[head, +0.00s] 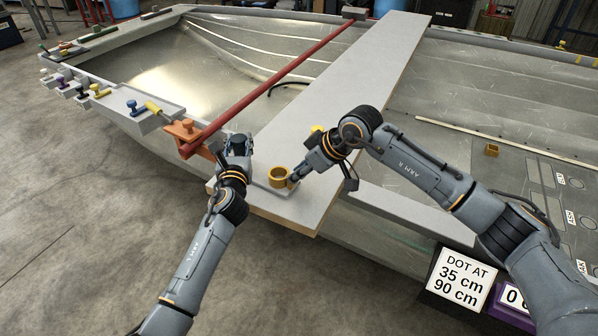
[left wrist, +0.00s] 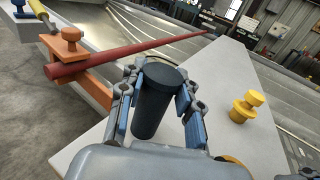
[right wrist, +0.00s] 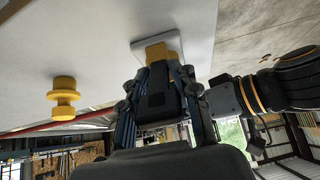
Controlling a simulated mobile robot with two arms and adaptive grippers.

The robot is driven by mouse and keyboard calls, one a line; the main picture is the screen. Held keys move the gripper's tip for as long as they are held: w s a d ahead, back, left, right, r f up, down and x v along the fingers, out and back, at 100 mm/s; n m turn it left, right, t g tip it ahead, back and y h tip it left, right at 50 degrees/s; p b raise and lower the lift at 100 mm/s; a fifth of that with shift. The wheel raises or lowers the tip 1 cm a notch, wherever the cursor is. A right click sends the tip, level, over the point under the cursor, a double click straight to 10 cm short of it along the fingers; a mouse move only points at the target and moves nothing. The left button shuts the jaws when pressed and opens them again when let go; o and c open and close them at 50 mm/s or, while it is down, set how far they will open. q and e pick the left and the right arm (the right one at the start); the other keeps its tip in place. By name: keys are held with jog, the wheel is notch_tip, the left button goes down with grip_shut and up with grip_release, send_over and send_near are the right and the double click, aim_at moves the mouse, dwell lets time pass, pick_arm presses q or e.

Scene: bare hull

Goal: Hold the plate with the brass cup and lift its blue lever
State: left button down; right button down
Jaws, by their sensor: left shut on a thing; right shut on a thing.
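The brass cup (head: 279,176) stands on a small pale plate (head: 288,193) near the front end of the long grey board. In the right wrist view the cup (right wrist: 156,52) shows between my right fingertips. My left gripper (head: 237,150) is shut around a dark, nearly black-blue upright cylinder (left wrist: 155,100), just left of the plate. I cannot make out a clearly blue lever on the plate.
A yellow knob (left wrist: 244,107) stands on the board (head: 345,95) behind my right gripper. A red bar (head: 270,85) in an orange clamp (head: 186,130) runs close by on the left. Coloured knobs line the hull's left edge. The board's far part is clear.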

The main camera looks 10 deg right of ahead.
pick_arm(q)
jog(key=shift+s+d, duration=0.1)
jog(key=shift+d, duration=0.25)
pick_arm(e)
jog(key=shift+a, duration=0.1)
jog(key=c, duration=1.2)
grip_release()
pick_arm(q)
jog(key=shift+a, duration=0.1)
jog(key=shift+a, duration=0.1)
jog(key=shift+a, duration=0.15)
pick_arm(e)
jog(key=v, duration=1.2)
pick_arm(q)
jog(key=c, duration=0.8)
grip_release()
jog(key=shift+c, duration=0.2)
